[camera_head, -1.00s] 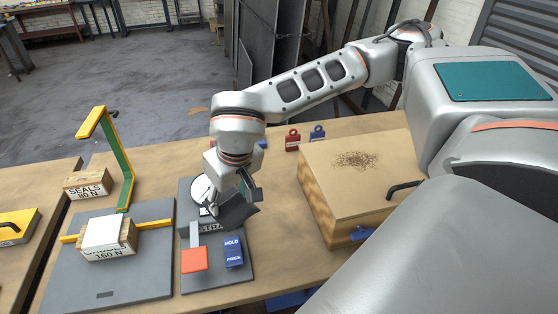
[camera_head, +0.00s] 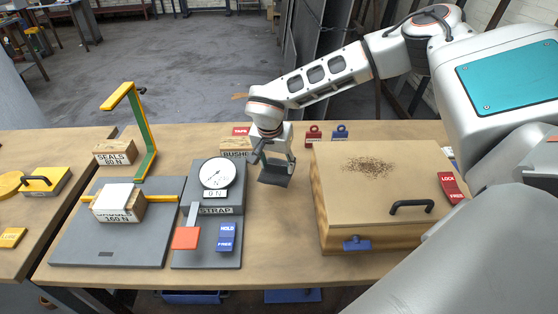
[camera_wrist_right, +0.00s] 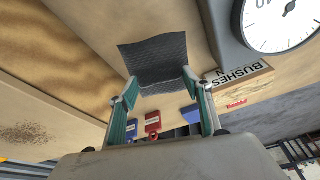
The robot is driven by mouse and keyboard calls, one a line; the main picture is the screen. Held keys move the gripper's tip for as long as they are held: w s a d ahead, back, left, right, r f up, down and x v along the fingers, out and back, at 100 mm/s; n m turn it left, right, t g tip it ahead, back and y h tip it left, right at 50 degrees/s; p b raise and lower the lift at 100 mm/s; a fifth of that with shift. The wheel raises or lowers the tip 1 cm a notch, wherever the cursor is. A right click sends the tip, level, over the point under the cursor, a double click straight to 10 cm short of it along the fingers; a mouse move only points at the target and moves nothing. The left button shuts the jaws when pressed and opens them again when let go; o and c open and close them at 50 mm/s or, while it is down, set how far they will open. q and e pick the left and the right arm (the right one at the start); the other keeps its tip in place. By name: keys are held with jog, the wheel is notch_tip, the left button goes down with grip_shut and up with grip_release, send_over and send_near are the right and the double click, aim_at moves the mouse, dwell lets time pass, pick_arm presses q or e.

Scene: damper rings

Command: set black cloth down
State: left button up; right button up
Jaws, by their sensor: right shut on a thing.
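The black cloth (camera_head: 274,177) hangs below my right gripper (camera_head: 274,153), over the bare table between the dial fixture and the wooden box. In the right wrist view the cloth (camera_wrist_right: 154,58) is a dark, textured, bent sheet, pinched at its near edge between the two teal-lined fingers of my right gripper (camera_wrist_right: 162,90). I cannot tell whether its lower edge touches the table. My left gripper is not in view.
A grey dial fixture (camera_head: 206,256) stands left of the cloth. A wooden box (camera_head: 330,215) with dark crumbs on top stands right. Behind are a BUSHES block (camera_head: 236,154), a red padlock (camera_head: 314,140) and a blue padlock (camera_head: 340,136). Table in front of the cloth is clear.

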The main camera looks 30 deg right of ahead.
aim_at(278, 172)
jog(key=shift+w+d+f+m, duration=0.15)
jog(key=shift+w+d+m, duration=0.25)
jog(key=shift+w+d, duration=0.2)
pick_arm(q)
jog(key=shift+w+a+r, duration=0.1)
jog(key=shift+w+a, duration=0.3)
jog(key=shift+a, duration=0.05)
pick_arm(e)
jog(key=shift+f+b, duration=0.4)
jog(key=shift+f, duration=0.45)
jog(key=shift+f+b, duration=0.35)
jog(key=shift+f, duration=0.4)
jog(key=shift+f+b, duration=0.3)
jog(key=shift+f, duration=0.55)
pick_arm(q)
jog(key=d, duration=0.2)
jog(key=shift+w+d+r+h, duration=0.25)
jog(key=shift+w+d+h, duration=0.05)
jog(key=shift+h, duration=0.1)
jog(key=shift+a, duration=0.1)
pick_arm(e)
jog(key=shift+f, duration=0.15)
